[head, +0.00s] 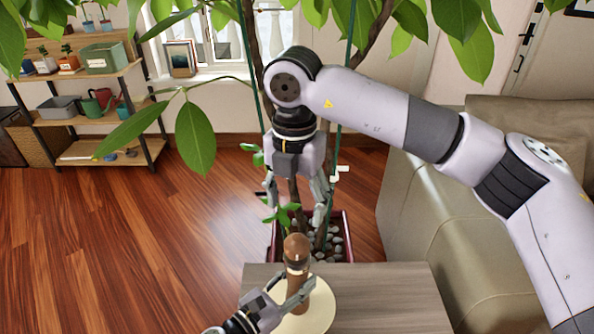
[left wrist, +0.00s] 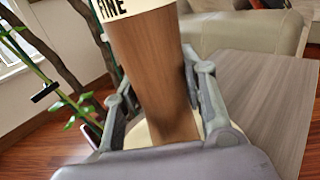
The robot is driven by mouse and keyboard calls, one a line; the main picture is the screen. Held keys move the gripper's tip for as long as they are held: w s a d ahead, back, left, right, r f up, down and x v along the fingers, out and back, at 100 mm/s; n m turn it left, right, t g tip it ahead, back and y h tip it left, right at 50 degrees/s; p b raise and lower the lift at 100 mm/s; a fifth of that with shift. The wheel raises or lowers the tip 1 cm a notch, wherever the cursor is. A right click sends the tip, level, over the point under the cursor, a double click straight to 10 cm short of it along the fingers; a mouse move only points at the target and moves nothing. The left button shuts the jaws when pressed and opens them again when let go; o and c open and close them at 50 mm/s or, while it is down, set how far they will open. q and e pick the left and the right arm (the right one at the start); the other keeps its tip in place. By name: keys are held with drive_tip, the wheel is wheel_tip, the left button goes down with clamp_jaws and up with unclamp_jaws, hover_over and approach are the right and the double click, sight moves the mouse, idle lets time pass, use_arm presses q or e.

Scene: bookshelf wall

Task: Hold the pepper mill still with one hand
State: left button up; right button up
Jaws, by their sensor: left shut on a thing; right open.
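The brown wooden pepper mill (head: 296,252) stands upright on a round cream plate or mat (head: 322,308) on the small table. My left gripper (head: 296,292) comes in low from the left and is shut around the mill's body. In the left wrist view the mill (left wrist: 155,65) fills the space between the fingers, and a pale band with the letters "FINE" shows near the top edge. My right gripper (head: 297,205) is open and points down, above and behind the mill, with nothing between its fingers but the plant behind.
The grey-brown wooden table (head: 390,298) is bare to the right of the plate. A potted tree (head: 340,240) stands just behind it, its leaves hanging across the top. A beige sofa (head: 440,225) is at the right. A shelf (head: 88,122) stands at the far left.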

use_arm(q)
drive_tip(key=o, duration=1.5)
drive_tip(key=shift+r, duration=0.1)
drive_tip(key=shift+c, duration=0.2)
